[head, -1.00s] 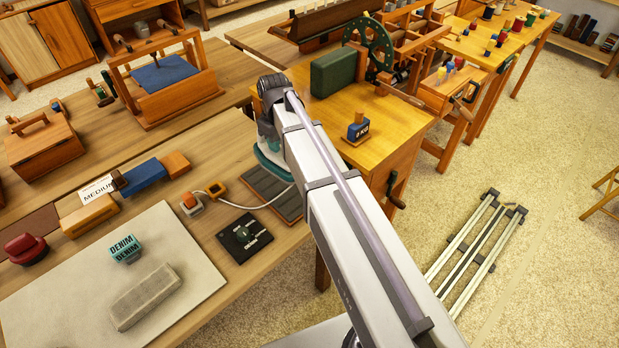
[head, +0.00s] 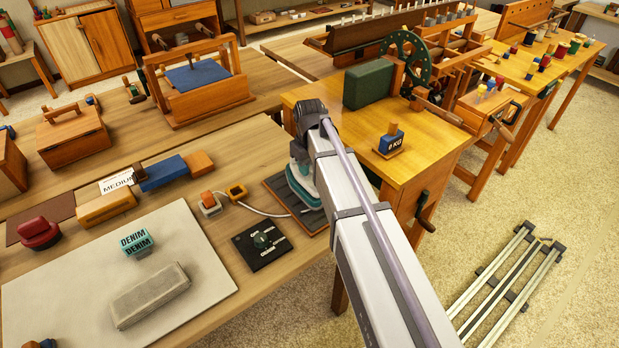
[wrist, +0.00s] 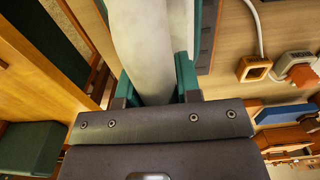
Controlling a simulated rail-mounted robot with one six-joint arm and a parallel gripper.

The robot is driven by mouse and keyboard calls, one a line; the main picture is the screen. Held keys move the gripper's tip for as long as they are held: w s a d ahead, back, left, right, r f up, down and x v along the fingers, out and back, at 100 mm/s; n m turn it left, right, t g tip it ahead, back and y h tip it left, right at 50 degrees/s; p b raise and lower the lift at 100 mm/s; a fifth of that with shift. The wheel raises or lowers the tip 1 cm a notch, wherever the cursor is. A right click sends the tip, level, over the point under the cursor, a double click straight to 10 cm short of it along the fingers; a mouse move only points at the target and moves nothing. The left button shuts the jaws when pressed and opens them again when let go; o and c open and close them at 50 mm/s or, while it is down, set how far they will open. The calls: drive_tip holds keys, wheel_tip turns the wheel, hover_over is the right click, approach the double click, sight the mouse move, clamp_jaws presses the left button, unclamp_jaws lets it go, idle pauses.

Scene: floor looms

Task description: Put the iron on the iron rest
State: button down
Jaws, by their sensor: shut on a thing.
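The iron (head: 302,184), teal and pale, shows beside my arm in the head view, over the dark slatted iron rest (head: 318,222). I cannot tell whether its sole touches the rest. In the wrist view my gripper (wrist: 155,92) is shut on the iron's thick pale handle (wrist: 142,45), which runs between the two fingers. A strip of the dark rest (wrist: 207,35) shows to the right of the handle.
A black dial plate (head: 262,243) lies left of the rest. The yellow bench (head: 435,125) with a 6 KG weight (head: 391,141) stands right.

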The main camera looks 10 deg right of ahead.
wheel_tip(320, 180, down, 3)
drive_tip(key=shift+r+b, duration=0.2)
drive_tip(key=shift+b, duration=0.4)
drive_tip(key=shift+r, duration=0.2)
drive_tip(key=shift+f, duration=0.15)
drive_tip(key=c, duration=0.8)
unclamp_jaws()
